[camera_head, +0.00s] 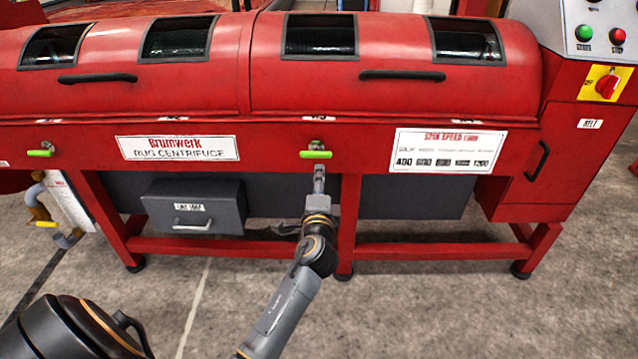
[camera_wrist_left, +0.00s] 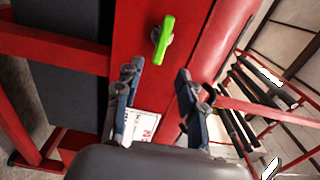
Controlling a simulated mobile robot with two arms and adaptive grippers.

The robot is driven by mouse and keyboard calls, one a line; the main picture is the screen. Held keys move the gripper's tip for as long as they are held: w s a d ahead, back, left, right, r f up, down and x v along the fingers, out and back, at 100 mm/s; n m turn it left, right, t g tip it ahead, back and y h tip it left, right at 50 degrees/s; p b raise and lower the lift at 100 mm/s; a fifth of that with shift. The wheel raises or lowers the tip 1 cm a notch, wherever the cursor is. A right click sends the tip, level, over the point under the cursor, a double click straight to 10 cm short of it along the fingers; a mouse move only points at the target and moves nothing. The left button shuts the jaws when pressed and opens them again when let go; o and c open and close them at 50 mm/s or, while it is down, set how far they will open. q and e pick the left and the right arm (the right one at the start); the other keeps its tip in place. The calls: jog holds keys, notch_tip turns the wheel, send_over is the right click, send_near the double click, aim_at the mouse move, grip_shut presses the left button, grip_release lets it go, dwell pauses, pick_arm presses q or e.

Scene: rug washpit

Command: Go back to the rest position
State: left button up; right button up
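My left gripper (camera_head: 319,178) is in front of the red rug centrifuge (camera_head: 262,95), just below a green-handled valve (camera_head: 315,154) in the head view. In the left wrist view, the two fingers of the left gripper (camera_wrist_left: 157,80) stand apart with nothing between them. The green handle (camera_wrist_left: 164,38) shows beyond the fingertips, apart from them. In the head view the handle lies level. My right gripper is not in view.
Another green handle (camera_head: 40,153) is on the left of the machine. A grey lint drawer (camera_head: 195,207) hangs below, left of my arm. A control box (camera_head: 597,35) with a red switch (camera_head: 607,84) stands at the right. The concrete floor (camera_head: 430,310) in front is clear.

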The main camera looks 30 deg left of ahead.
pick_arm(q)
jog(key=shift+s+d, duration=0.15)
jog(key=shift+s, duration=0.15)
